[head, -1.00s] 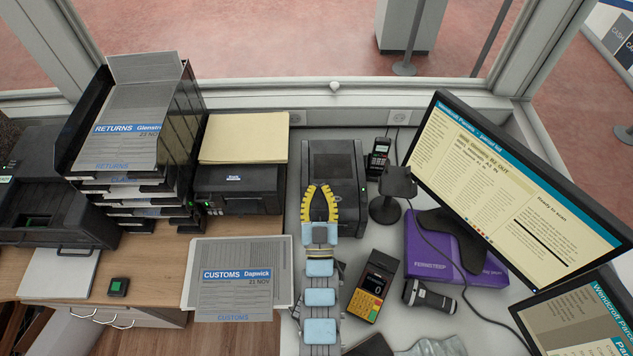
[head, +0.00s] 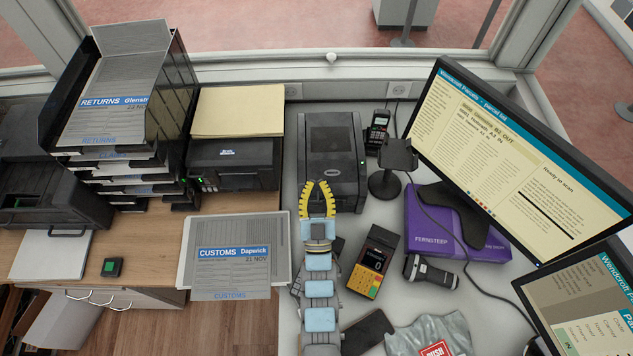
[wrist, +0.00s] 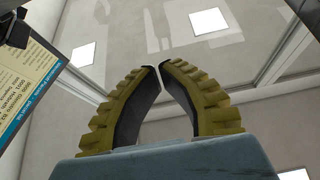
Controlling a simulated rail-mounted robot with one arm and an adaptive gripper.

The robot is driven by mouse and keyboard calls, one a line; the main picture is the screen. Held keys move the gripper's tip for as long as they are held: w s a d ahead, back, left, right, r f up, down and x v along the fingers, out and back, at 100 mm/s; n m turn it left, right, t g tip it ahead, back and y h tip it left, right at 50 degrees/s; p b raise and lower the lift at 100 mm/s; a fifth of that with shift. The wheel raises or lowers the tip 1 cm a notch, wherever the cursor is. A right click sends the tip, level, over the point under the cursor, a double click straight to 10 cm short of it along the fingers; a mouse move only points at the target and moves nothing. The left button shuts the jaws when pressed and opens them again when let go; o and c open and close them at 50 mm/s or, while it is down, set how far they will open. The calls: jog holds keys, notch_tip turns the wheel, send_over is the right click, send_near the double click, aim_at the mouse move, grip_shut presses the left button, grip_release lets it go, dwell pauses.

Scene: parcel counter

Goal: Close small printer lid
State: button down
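A small black printer (head: 332,148) stands on the white counter, in the upper middle of the head view. Its dark top looks down flat, but I cannot tell whether the lid is fully closed. My gripper (head: 317,183), with yellow ribbed fingers, overlaps the printer's front left corner in the head view; I cannot tell if it touches. In the wrist view my gripper (wrist: 157,66) points up at the ceiling and windows. The printer is not in the wrist view.
A wider black printer (head: 235,165) with paper on top stands to the left. A handset (head: 377,130) and scanner stand (head: 386,182) are close on the right.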

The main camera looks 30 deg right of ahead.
dwell(0.3)
jog(key=s+a+f, duration=0.1)
jog(key=s+a, duration=0.6)
jog(key=s, duration=0.5)
jog(key=shift+s+f, duration=0.15)
jog(key=shift+s, duration=0.25)
jog(key=shift+a, duration=0.1)
